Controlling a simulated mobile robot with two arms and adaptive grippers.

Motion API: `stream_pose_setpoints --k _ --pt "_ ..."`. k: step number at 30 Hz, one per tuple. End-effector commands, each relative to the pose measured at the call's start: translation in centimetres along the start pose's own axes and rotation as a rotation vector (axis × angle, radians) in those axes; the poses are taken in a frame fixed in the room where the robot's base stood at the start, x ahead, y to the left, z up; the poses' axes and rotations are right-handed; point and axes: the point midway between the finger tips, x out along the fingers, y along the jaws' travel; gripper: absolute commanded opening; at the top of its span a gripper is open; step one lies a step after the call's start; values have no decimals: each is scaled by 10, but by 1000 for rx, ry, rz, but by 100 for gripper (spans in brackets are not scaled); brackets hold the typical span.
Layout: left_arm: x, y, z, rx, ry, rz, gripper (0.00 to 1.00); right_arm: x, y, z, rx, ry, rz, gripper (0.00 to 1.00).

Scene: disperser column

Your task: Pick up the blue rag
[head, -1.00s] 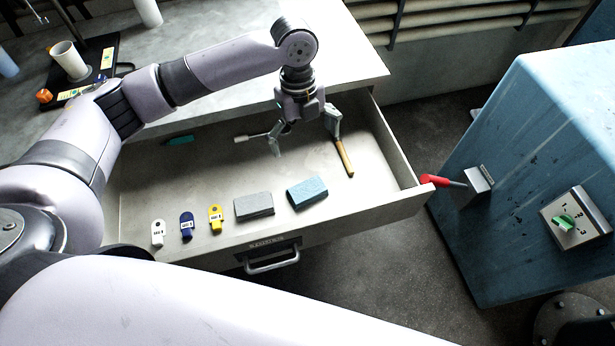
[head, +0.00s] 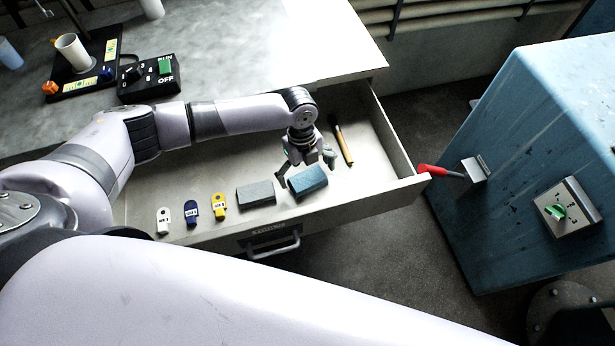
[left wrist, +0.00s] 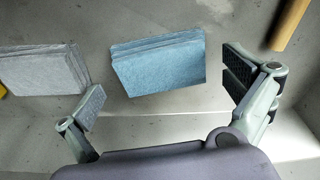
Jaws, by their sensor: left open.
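The blue rag (head: 308,181) is a folded block lying flat in the open drawer, near the drawer's front wall. In the left wrist view the blue rag (left wrist: 158,64) lies just beyond my fingertips, between their lines. My left gripper (head: 304,166) is open and empty, at the rag's far edge. Its two fingers show wide apart in the left wrist view (left wrist: 165,88), with neither touching the rag there. My right gripper is not in view.
A grey rag (head: 256,194) lies left of the blue one. White (head: 163,221), blue (head: 191,211) and yellow (head: 219,206) tags lie further left. A wooden-handled tool (head: 342,143) lies to the right. The drawer's front wall (head: 350,203) is close. A blue cabinet (head: 520,150) stands right.

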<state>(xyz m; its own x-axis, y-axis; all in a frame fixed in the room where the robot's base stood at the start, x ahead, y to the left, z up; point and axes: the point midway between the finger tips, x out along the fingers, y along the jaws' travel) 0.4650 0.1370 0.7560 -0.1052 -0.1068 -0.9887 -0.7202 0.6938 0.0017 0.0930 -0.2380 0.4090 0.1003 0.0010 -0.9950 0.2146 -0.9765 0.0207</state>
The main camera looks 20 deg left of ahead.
Motion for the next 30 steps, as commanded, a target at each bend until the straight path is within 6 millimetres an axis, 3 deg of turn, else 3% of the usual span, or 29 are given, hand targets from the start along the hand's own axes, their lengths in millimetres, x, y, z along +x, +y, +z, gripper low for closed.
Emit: stream_pose_setpoints --k 4,11,30 --pt "12 0 0 0 0 0 100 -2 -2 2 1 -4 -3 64" --pt "14 0 0 1 0 -1 100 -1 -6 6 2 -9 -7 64" --pt "13 -1 0 1 0 -1 59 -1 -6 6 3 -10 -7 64"
